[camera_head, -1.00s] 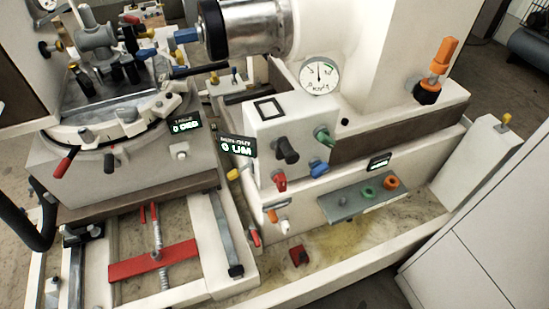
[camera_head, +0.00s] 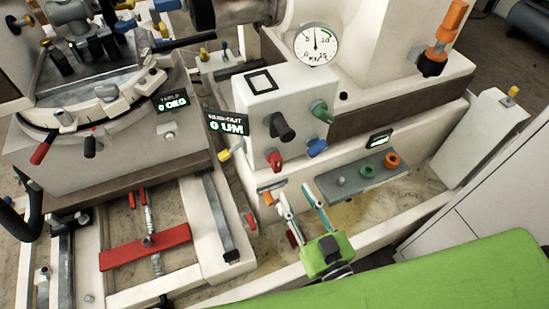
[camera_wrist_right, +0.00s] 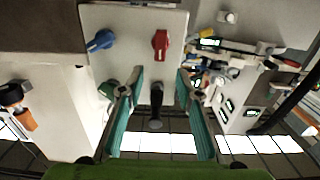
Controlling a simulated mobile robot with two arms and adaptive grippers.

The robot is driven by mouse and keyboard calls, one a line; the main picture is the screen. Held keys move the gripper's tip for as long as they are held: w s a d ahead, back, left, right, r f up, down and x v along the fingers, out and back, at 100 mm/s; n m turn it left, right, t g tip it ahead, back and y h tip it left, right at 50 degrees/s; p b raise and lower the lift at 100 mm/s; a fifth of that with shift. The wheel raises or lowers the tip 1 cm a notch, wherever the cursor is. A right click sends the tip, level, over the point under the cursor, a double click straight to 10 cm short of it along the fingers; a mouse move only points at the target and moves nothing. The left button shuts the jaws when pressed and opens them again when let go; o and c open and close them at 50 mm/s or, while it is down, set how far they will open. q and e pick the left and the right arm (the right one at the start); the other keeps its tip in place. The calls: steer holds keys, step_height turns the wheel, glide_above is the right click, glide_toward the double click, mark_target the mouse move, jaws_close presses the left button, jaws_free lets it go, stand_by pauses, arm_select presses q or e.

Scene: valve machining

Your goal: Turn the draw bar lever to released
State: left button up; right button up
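A white control box (camera_head: 262,83) carries a black lever (camera_head: 281,127), a green lever (camera_head: 322,112), a blue lever (camera_head: 316,148) and a red lever (camera_head: 275,160). An orange handle on a black base (camera_head: 445,38) stands at the upper right. No readable label shows which is the draw bar lever. My right gripper (camera_head: 296,194) is open and empty, in front of and below the box. In the right wrist view, the black lever (camera_wrist_right: 156,103) appears between my spread teal fingers, and the red lever (camera_wrist_right: 160,44) lies beyond. My left gripper is out of view.
A round gauge (camera_head: 316,44) is above the box. A grey shelf with round knobs (camera_head: 341,187) is just right of my right gripper. A red cross bar (camera_head: 145,248) and a display (camera_head: 227,124) are to the left. A pale cabinet (camera_head: 500,190) stands at right.

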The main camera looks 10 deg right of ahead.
mark_target(279, 164)
steer(key=w, duration=0.4)
steer(key=w+a+p, duration=0.1)
steer(key=w, duration=0.3)
steer(key=w+a, duration=0.1)
steer(key=w, duration=0.3)
steer(key=shift+a+p, duration=0.2)
steer(key=shift+p, duration=0.1)
steer(key=c, duration=0.8)
